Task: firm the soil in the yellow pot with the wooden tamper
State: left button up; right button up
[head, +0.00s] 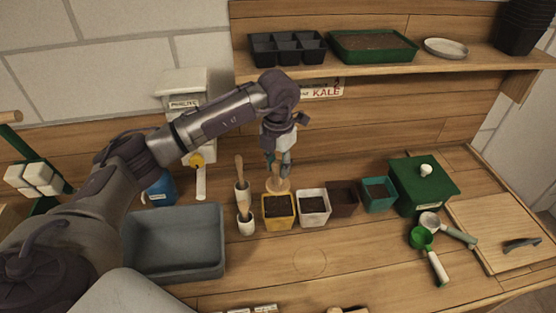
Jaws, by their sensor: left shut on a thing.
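My left gripper (278,158) is shut on the wooden tamper, holding it upright by its handle. The tamper's round pale base (278,185) points down, just at the back rim of the yellow pot (278,222) in this view. I cannot tell whether it touches the pot. The yellow pot stands on the bench and holds dark soil (278,206), whose front part is visible. My right gripper is not in view.
Right of the yellow pot stand a white pot (314,221), a brown pot (342,209) and a teal pot (378,207). Wooden-handled tools in white holders (245,226) stand close on its left. A grey tub (176,265) is further left. The bench in front is mostly clear.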

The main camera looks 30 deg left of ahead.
aim_at(278, 186)
pick_arm(q)
jog(key=shift+f, duration=0.15)
jog(key=shift+f+b, duration=1.35)
jog(key=shift+f, duration=0.75)
jog(key=shift+f+b, duration=1.25)
jog(key=shift+f, duration=0.55)
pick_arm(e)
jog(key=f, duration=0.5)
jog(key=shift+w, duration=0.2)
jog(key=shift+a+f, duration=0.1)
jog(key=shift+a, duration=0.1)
pick_arm(q)
jog(key=shift+f+b, duration=0.3)
jog(key=shift+f, duration=0.1)
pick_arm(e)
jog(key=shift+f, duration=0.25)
pick_arm(q)
jog(key=shift+f+b, duration=0.45)
jog(key=shift+f, duration=0.15)
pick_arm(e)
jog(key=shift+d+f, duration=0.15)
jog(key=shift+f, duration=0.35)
pick_arm(q)
jog(key=shift+r, duration=0.1)
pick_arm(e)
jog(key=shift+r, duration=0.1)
